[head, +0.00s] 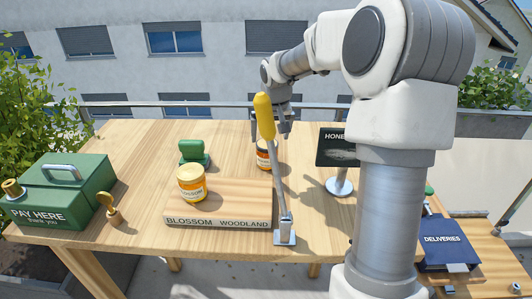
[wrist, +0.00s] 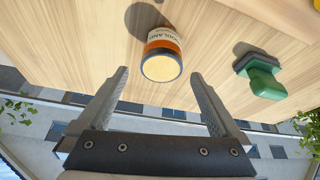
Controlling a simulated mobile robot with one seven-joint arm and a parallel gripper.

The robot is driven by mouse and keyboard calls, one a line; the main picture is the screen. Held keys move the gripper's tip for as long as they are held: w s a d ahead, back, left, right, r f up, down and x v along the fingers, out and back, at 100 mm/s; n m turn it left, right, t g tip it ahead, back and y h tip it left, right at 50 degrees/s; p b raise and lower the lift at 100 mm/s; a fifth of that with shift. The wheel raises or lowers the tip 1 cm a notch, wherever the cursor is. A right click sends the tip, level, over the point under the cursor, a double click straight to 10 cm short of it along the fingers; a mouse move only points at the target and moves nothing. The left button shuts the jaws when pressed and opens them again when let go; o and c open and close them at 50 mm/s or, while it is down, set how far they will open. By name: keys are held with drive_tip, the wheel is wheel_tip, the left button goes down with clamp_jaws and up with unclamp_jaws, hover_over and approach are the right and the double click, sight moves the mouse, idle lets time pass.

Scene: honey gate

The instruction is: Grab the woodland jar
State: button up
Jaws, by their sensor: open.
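The woodland jar (wrist: 162,57) has a pale gold lid, an orange band and a white label with part of the word "WOODLAND" showing. It stands on the wooden table (head: 130,150). In the head view the jar (head: 262,160) is partly hidden behind a yellow-handled lever (head: 264,115). My gripper (wrist: 160,76) is open and empty. Its fingertips are to either side of the jar's lid in the wrist view, and I cannot tell if they reach around it. In the head view it is above and behind the lever, near the jar.
A blossom jar (head: 191,184) stands on a wooden board labelled "BLOSSOM" and "WOODLAND" (head: 218,222). A green stamp-like object (head: 194,153) is left of the woodland jar. A dark honey sign (head: 338,148) stands right. A green pay box (head: 62,190) is far left.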

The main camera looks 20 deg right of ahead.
sight(267, 152)
drive_tip(key=x, duration=0.5)
drive_tip(key=shift+w+f, duration=0.1)
drive_tip(key=shift+f, duration=0.15)
drive_tip(key=shift+w+p+x, duration=0.1)
drive_tip(key=shift+p+x, duration=0.35)
drive_tip(key=shift+x, duration=0.85)
drive_tip(key=shift+w+p+x, duration=0.15)
drive_tip(key=shift+p+x, duration=0.3)
drive_tip(key=shift+x, duration=0.85)
drive_tip(key=shift+a, duration=0.15)
drive_tip(key=c, duration=1.6)
drive_tip(key=shift+r, duration=0.1)
